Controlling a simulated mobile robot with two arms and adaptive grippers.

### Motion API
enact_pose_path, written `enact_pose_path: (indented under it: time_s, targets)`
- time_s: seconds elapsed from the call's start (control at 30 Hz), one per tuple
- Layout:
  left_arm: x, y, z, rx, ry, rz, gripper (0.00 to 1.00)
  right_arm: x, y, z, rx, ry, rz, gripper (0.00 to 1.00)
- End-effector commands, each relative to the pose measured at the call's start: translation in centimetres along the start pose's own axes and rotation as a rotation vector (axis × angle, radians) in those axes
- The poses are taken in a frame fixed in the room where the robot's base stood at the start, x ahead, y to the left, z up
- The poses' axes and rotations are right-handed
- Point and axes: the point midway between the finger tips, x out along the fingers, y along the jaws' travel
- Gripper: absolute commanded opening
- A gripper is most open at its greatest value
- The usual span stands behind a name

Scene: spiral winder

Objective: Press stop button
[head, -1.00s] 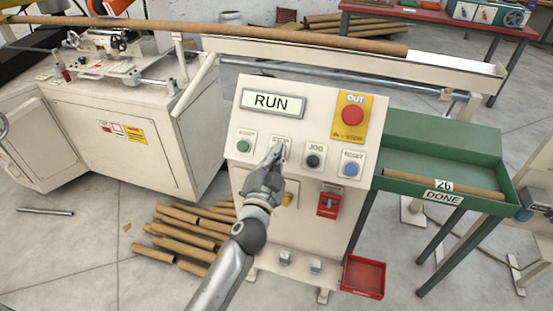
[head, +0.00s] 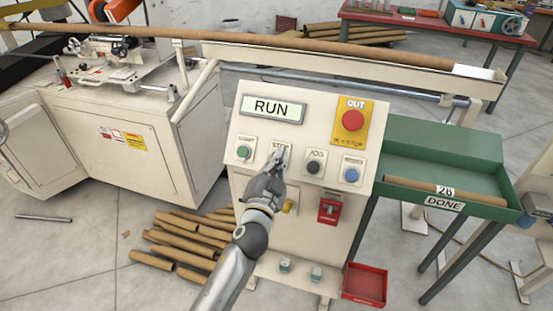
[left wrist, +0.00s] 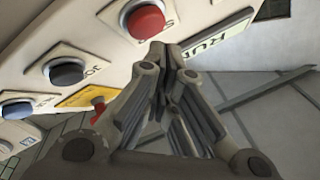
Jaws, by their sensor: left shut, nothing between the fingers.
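The control panel (head: 240,165) stands in the middle of the head view, its display (head: 274,107) reading RUN. The plate labelled STOP (head: 279,146) is in the button row, between a green button (head: 243,152) and a black JOG button (head: 313,167). My left gripper (head: 282,152) is shut and empty in front of this plate and hides its button in the head view. In the left wrist view, the red stop button (left wrist: 146,20) shows just beside the closed fingertips (left wrist: 160,52). I cannot tell whether they touch it. My right gripper is not in view.
A red emergency stop (head: 352,120) on a yellow plate is above the row, and a blue button (head: 351,174) at its right end. A green tray (head: 440,150) marked DONE holds a tube. Several tubes (head: 180,240) lie on the floor. A long tube (head: 330,47) runs along the trough.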

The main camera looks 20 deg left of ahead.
Motion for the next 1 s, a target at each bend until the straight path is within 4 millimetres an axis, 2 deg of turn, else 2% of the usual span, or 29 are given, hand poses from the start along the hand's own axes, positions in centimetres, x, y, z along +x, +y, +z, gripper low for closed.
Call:
enact_pose_path:
  time_s: [1.0]
  targets:
    - [0.59, 0.44, 0.43, -0.001, 0.0, 0.0, 0.0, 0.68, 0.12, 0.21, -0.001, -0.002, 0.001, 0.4]
